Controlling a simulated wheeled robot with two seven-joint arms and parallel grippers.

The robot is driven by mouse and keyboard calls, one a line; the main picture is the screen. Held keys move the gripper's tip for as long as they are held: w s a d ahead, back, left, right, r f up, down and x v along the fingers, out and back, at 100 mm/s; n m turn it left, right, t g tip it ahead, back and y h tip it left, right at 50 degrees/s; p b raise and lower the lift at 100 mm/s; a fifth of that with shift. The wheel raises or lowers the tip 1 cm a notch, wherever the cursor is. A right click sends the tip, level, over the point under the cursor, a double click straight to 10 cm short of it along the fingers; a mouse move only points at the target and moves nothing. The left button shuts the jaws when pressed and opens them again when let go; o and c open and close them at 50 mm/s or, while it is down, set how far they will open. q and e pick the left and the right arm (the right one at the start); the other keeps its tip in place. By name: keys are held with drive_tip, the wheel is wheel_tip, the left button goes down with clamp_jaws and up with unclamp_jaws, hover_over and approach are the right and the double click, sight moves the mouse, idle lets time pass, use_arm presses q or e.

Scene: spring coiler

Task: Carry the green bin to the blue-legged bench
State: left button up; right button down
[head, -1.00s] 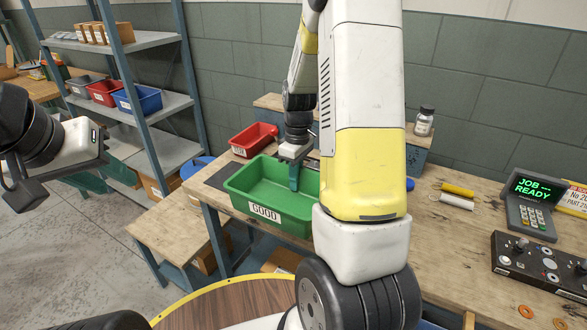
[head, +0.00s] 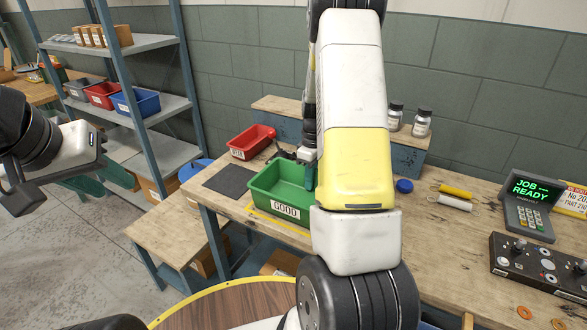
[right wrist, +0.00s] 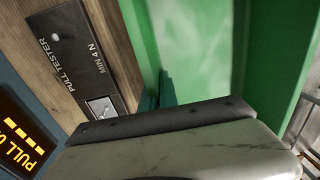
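The green bin (head: 263,197), labelled GOOD, is over the wooden workbench (head: 350,247). Its right part is hidden behind my right arm; I cannot tell whether its base touches the top. My right gripper (head: 309,178) is at the bin's far right side, with teal fingers close on the wall. The right wrist view shows the fingers (right wrist: 158,92) against the bin's green wall (right wrist: 205,45). My left gripper (head: 112,182) hangs empty at the far left with its teal fingers apart. A low wooden bench (head: 180,232) with blue legs stands left of the workbench, which also has blue legs.
A dark mat (head: 229,180) lies left of the bin and a red bin (head: 251,142) behind it. A raised shelf with bottles (head: 422,124), a blue cap (head: 404,186) and a control panel (head: 540,262) are further right. A pull tester (right wrist: 75,60) shows in the wrist view.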

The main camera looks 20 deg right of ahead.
drive_tip(key=shift+f, duration=0.1)
drive_tip(key=c, duration=2)
unclamp_jaws()
drive_tip(key=o, duration=0.4)
drive_tip(key=shift+c, duration=0.2)
wheel_tip(320, 180, up, 11)
drive_tip(key=s+a+r+m+t, duration=0.2)
drive_tip(key=s+a+r, duration=0.2)
drive_tip(key=r, duration=0.2)
drive_tip(key=s+a+r+m+t, duration=0.1)
drive_tip(key=s+a+r+m, duration=0.1)
drive_tip(key=s+a+r, duration=0.35)
drive_tip(key=s+a+r+m+t, duration=0.2)
drive_tip(key=s+a, duration=0.1)
drive_tip(key=s, duration=0.3)
drive_tip(key=s+a+r+m+t+y, duration=0.1)
drive_tip(key=s+a+r, duration=0.1)
drive_tip(key=s, duration=0.4)
drive_tip(key=shift+s+a+r+m+t+y, duration=0.15)
drive_tip(key=shift+a+r+m+t+y, duration=0.15)
drive_tip(key=shift+a+m+t, duration=0.1)
